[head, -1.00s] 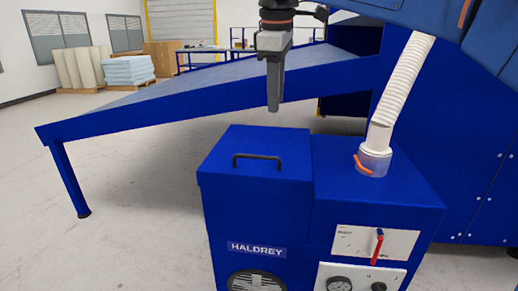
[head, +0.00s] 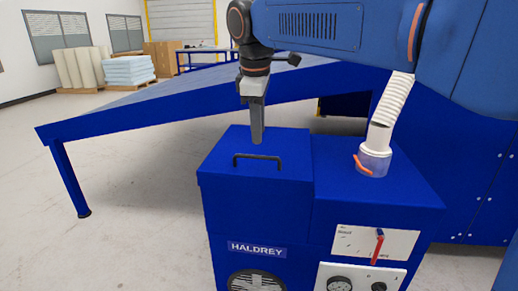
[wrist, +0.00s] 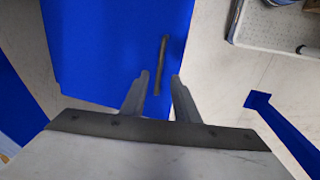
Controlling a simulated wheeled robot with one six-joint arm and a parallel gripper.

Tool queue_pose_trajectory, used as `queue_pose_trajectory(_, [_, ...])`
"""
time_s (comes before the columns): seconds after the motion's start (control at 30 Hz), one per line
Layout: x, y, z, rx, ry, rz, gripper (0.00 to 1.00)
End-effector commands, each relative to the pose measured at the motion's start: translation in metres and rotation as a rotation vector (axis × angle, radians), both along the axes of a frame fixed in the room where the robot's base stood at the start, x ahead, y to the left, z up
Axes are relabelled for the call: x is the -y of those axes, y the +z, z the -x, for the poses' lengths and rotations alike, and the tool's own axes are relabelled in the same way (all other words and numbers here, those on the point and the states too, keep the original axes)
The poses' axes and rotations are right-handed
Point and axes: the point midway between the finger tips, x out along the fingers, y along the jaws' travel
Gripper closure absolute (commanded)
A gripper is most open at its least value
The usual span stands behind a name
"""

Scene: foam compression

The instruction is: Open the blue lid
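The blue lid (head: 225,151) is the closed top of the left part of the blue HALDREY machine. A black bar handle (head: 257,157) stands on the lid; it also shows in the wrist view (wrist: 162,66). My gripper (head: 257,140) points down just above and behind the handle in the head view. In the wrist view its two fingers (wrist: 155,85) are apart, with a gap between them. The handle's near end shows in that gap, and nothing is held. Whether the fingers touch the lid or handle is not clear.
A white hose (head: 390,105) joins a clear collar with an orange clamp (head: 363,163) right of the lid. A panel with a red lever (head: 377,247) is on the front. A blue sloped table (head: 150,117) stands behind. Floor at left is clear.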

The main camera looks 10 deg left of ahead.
Motion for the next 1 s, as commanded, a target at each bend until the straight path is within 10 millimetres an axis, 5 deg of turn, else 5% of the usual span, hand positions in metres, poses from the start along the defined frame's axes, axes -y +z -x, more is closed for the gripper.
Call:
queue_pose_trajectory(0.4, [0.001,-0.059,-0.012,-0.001,-0.001,0.001,0.72])
queue_pose_trajectory(0.83, [0.001,-0.067,-0.014,0.000,-0.001,0.000,0.72])
queue_pose_trajectory(0.97, [0.000,-0.067,-0.013,0.000,-0.001,0.000,1.00])
queue_pose_trajectory(1.0, [0.001,-0.067,-0.014,0.000,-0.001,0.000,1.00])
